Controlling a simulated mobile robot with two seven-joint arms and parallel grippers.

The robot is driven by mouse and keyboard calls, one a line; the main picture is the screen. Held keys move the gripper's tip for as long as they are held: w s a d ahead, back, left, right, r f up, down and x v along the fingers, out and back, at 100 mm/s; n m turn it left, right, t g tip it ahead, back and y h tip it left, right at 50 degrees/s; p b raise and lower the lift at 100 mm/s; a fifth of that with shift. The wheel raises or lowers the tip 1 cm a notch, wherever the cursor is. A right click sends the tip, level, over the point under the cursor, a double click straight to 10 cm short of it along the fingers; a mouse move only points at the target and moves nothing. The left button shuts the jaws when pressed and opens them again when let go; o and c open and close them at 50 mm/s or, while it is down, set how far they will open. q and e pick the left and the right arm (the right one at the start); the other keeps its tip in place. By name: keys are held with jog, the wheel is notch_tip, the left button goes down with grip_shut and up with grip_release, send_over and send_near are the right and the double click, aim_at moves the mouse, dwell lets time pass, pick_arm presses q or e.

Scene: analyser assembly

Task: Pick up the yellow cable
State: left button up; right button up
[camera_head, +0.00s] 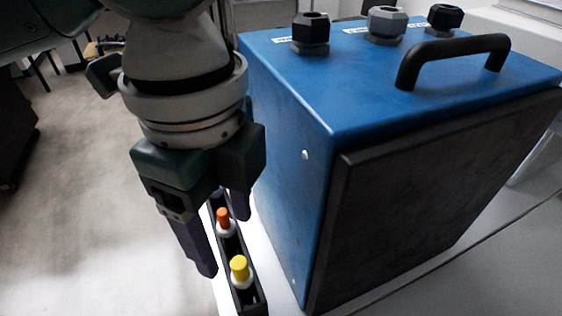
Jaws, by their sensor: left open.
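The yellow cable (240,270) shows as a yellow-topped plug with a white collar. It stands upright in a narrow black holder (259,307) beside the blue box. My left gripper (224,246) points down over the holder, behind the yellow plug. Its two dark purple fingers are apart, with nothing between them that I can see gripped. An orange-topped plug (223,217) stands in the same holder behind the yellow one, near the fingers. The back part of the holder is hidden by my gripper. My right gripper is not in view.
A large blue analyser box (285,150) stands close to the right of the holder. It has a black handle (452,55) and several black fittings on top. White table surface (480,265) is bare at front right; grey floor lies to the left.

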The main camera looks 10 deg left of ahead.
aim_at(238, 262)
pick_arm(q)
notch_tip(238, 262, down, 4)
jog(key=shift+s+a+r, duration=0.1)
jog(key=shift+r, duration=0.15)
jog(key=f, duration=0.3)
jog(key=f+b, duration=0.1)
jog(key=f, duration=0.1)
jog(key=shift+w+d+f, duration=0.15)
jog(key=shift+w+d, duration=0.1)
jog(key=shift+w, duration=0.05)
grip_shut()
